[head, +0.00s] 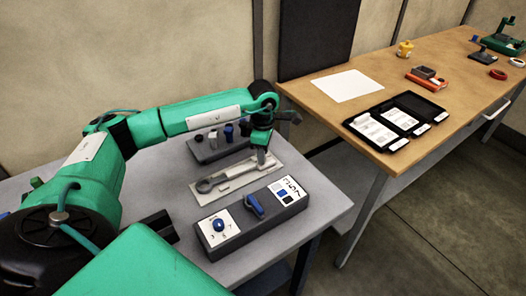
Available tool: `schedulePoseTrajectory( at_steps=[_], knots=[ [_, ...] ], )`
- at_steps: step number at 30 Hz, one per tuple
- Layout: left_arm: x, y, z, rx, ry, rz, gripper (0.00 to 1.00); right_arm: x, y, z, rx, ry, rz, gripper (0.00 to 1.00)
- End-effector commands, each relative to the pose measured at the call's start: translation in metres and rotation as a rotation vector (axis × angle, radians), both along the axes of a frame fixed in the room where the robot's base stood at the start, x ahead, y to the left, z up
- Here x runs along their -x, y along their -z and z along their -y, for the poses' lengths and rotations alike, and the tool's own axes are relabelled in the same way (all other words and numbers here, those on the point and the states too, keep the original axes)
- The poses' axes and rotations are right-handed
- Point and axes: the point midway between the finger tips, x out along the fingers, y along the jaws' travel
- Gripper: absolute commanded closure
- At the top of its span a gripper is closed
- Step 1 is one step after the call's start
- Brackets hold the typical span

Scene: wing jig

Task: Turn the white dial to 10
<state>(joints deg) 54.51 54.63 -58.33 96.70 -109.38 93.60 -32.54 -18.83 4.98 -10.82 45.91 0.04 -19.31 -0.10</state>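A dark grey control box (262,232) stands near the front edge of the grey table. At its left end is a white dial plate (211,235) with small dark marks and a round blue knob (219,225); its marks are too small to read. A blue lever (254,206) sits in the middle, and a white panel with printed characters (289,187) is at the right end. My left gripper (264,160) points down behind the box, over the right end of a pale tray. Its fingers are too small to judge. My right gripper is out of view.
The pale tray (208,198) holds a grey wrench-like tool (213,183). Behind it a dark rack (206,154) holds several small pieces. A wooden table (400,85) at the right carries a white sheet (347,85) and an open black case (397,121).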

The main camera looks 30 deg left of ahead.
Motion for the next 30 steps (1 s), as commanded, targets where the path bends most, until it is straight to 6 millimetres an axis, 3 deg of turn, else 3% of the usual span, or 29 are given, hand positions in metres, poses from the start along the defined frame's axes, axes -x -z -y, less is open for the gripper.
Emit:
schedulePoseTrajectory(
  at_steps=[9,13,30],
  knots=[
    [0.0,-0.001,0.0,0.0,-0.001,0.0,0.59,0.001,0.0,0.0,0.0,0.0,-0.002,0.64],
    [0.0,-0.01,0.0,0.001,-0.001,0.001,0.59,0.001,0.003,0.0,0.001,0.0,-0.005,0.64],
    [-0.001,-0.124,0.0,0.001,-0.001,0.003,0.59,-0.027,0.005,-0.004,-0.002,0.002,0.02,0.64]
  ],
)
